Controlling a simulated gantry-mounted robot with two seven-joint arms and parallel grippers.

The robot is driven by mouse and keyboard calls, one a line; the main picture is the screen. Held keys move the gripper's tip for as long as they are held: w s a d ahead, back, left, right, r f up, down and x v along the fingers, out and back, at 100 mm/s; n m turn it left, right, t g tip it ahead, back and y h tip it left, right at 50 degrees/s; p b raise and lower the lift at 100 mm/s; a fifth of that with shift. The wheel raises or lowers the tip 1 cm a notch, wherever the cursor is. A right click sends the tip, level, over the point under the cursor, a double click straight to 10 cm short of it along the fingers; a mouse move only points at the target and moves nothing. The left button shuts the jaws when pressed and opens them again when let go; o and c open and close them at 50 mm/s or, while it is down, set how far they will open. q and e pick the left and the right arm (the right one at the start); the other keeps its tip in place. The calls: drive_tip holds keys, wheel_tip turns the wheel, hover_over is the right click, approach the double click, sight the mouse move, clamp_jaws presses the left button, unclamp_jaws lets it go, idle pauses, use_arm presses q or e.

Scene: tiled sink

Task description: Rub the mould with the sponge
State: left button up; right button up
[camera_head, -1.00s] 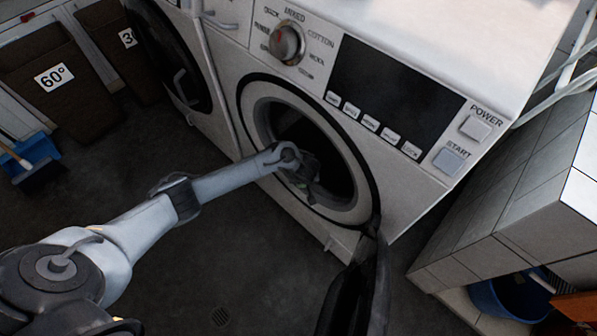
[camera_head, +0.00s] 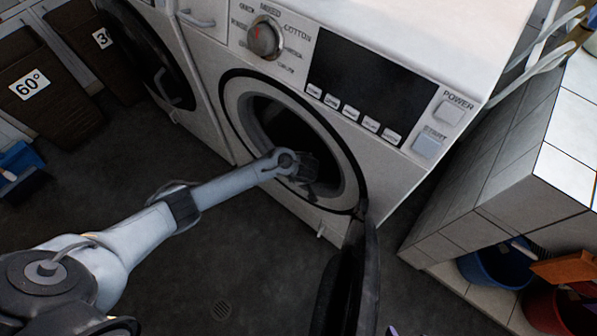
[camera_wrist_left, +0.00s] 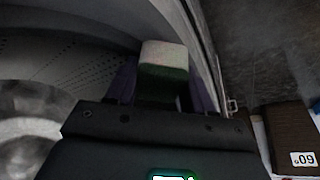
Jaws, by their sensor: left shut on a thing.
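The sponge (camera_wrist_left: 164,54) has a pale top and a green lower layer. In the left wrist view it sits between the purple fingers of my left gripper (camera_wrist_left: 162,85), which is shut on it. In the head view my left gripper (camera_head: 308,172) is at the round opening of the washing machine (camera_head: 418,182), near the right part of its rim. The sponge cannot be made out there. I cannot make out any mould. A small purple tip at the bottom edge of the head view may be my right gripper (camera_head: 391,331); its jaws cannot be judged.
The dark round door (camera_head: 345,285) hangs open below the opening. A second machine (camera_head: 160,55) stands to the left. A tiled block (camera_head: 525,185) is at the right, with a blue bucket (camera_head: 497,265) beneath. Brown bins (camera_head: 45,90) stand at the left. The floor in front is clear.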

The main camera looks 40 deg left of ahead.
use_arm(q)
drive_tip(key=shift+s+a+p, duration=0.1)
drive_tip(key=shift+a+p, duration=0.3)
drive_tip(key=shift+a, duration=1.25)
drive_tip(key=shift+w+a+f+p, duration=0.1)
drive_tip(key=shift+a+p, duration=0.25)
drive_tip(key=shift+a, duration=0.45)
drive_tip(key=shift+w+a+f+p, duration=0.1)
drive_tip(key=shift+a+p, duration=0.2)
drive_tip(key=shift+a, duration=0.6)
drive_tip(key=shift+a+f, duration=0.1)
drive_tip(key=shift+r+p, duration=0.55)
wheel_tip(320, 180, up, 5)
drive_tip(key=p, duration=0.5)
drive_tip(key=shift+r+p, duration=0.15)
drive_tip(key=shift+p, duration=0.15)
